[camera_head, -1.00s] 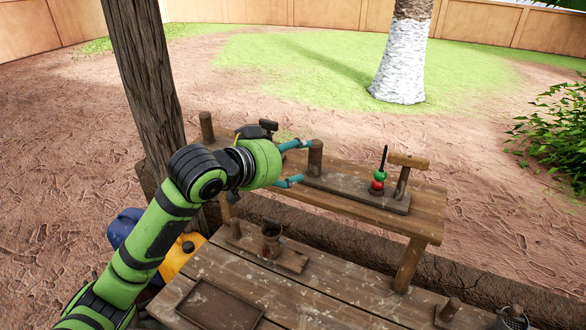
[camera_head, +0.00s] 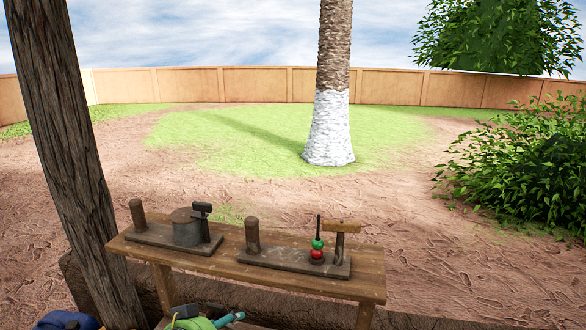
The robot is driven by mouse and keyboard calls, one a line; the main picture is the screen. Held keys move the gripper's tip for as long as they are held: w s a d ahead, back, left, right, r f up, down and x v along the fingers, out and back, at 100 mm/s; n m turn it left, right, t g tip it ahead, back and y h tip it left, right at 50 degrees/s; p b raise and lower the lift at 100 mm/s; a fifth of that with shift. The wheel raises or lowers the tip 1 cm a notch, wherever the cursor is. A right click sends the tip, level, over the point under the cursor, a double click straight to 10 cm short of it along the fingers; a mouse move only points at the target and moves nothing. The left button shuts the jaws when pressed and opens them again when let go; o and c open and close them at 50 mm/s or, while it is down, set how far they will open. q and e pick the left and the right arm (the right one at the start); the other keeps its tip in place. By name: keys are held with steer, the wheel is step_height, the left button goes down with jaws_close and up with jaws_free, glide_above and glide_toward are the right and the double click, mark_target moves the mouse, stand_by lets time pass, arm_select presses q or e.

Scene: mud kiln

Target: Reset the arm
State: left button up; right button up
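My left gripper (camera_head: 229,319) shows only in part at the bottom edge of the head view, in front of the wooden bench. Its green body and one teal finger are visible; the rest is cut off by the frame, so I cannot tell whether it is open or shut. My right gripper is not in view.
A dark wooden post (camera_head: 70,160) stands at left. A palm trunk (camera_head: 331,120) and fence (camera_head: 200,85) lie beyond.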

arm_select(q)
steer(key=s+a+f+n+g+y, duration=0.1)
steer(key=s+a+f+g+y, duration=0.15)
steer(key=s+f, duration=0.75)
steer(key=s+a+f+n+g+y, duration=0.15)
steer(key=s+f+g, duration=0.35)
steer(key=s, duration=0.9)
step_height(320, 180, down, 29)
steer(key=s+b, duration=0.2)
steer(key=b, duration=0.4)
steer(key=s+a+f+b, duration=0.1)
steer(key=s+f+b, duration=0.2)
steer(key=s+f, duration=0.4)
steer(key=s+a+f+g+b, duration=0.1)
steer(key=s+f+b, duration=0.2)
steer(key=s+f, duration=0.5)
step_height(320, 180, down, 6)
steer(key=shift+s+a+f+m, duration=0.2)
steer(key=shift+s+a+m, duration=0.05)
steer(key=shift+a+m, duration=0.2)
